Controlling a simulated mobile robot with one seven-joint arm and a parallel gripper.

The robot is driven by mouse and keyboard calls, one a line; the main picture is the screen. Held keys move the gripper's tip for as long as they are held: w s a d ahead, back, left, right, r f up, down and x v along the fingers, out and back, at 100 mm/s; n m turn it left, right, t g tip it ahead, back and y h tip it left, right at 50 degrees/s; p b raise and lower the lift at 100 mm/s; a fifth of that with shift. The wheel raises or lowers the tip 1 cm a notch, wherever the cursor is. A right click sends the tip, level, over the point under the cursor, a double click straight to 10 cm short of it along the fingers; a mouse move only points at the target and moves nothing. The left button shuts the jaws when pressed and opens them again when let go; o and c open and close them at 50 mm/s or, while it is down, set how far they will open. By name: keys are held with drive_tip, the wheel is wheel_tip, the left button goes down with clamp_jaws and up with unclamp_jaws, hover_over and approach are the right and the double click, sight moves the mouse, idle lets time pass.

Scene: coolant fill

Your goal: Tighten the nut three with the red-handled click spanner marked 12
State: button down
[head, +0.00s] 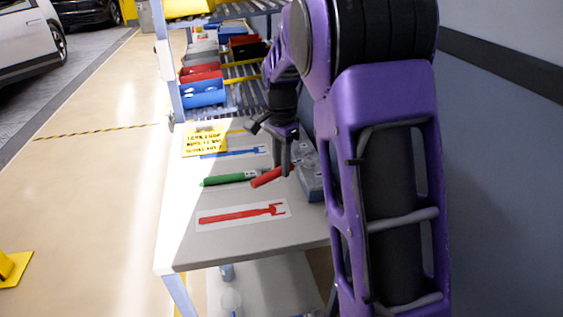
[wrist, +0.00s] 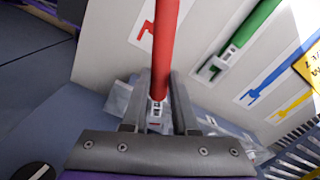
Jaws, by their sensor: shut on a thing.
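The red-handled spanner (head: 267,177) is in my gripper (head: 284,171), above the right side of the bench. In the wrist view its red handle (wrist: 166,45) runs up from between the two fingers, and its grey metal end (wrist: 157,109) is near the finger bases. The marking 12 cannot be read. A grey-blue unit (head: 313,185) is at the bench's right edge, partly behind my arm. Nut three cannot be made out. The red spanner outline (head: 240,215) on the bench is empty.
A green spanner (head: 229,179) lies on the bench (head: 290,245), left of the red one. A blue outline (head: 233,153) and a yellow sign (head: 204,141) are farther back. Shelves with bins (head: 203,92) stand behind. A wall is on the right. Open floor is on the left.

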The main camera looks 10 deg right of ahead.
drive_tip(key=shift+f+b, duration=0.35)
drive_tip(key=shift+f, duration=0.3)
drive_tip(key=shift+w, duration=0.1)
drive_tip(key=shift+w+a+m+p, duration=0.25)
drive_tip(key=shift+w+m+p, duration=0.3)
drive_tip(key=shift+m+p, duration=0.25)
